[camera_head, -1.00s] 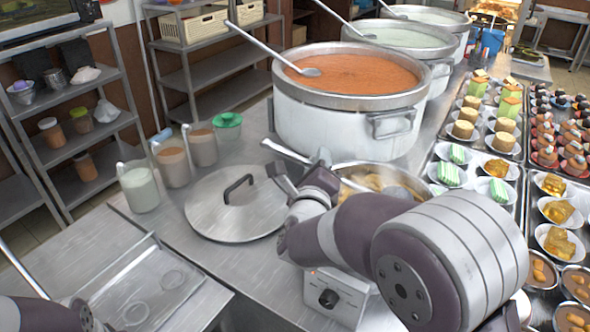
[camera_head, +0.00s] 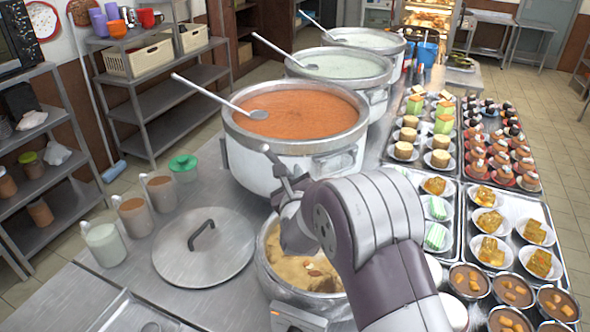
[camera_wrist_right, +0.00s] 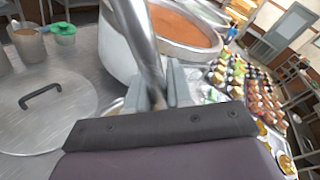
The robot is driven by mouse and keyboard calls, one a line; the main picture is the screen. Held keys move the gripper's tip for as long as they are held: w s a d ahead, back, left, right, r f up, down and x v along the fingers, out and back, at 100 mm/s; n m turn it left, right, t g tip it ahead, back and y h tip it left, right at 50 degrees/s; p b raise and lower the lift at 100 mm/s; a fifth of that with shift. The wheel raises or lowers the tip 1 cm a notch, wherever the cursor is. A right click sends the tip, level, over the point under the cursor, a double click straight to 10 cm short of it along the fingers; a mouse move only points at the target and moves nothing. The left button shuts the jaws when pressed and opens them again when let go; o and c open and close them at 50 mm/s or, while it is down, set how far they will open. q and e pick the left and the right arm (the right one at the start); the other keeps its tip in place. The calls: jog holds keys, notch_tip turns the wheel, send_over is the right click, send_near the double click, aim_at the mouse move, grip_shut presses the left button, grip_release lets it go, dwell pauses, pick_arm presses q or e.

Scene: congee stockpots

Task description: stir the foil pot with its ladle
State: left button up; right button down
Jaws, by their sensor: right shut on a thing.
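The near pot (camera_head: 262,262), silvery at its rim, stands at the front of the counter with yellow-brown food and lumps in it. My right gripper (camera_head: 284,190) is over its far rim, partly hidden by my own wrist. It is shut on the metal ladle (camera_head: 271,158), whose handle sticks up beyond the jaws toward the big pot. In the right wrist view the ladle handle (camera_wrist_right: 140,42) runs steeply between the jaws (camera_wrist_right: 160,92). The ladle's bowl is hidden. My left gripper is out of view.
A big pot of orange congee (camera_head: 290,110) with its own ladle stands close behind. A flat lid (camera_head: 204,247) lies to the left, with mugs (camera_head: 133,218) beyond it. Trays of small dishes (camera_head: 497,215) fill the right side.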

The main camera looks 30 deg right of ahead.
notch_tip(320, 180, down, 12)
jog(key=b, duration=1)
jog(key=shift+f, duration=0.25)
jog(key=shift+w+d, duration=0.1)
jog(key=shift+w, duration=0.05)
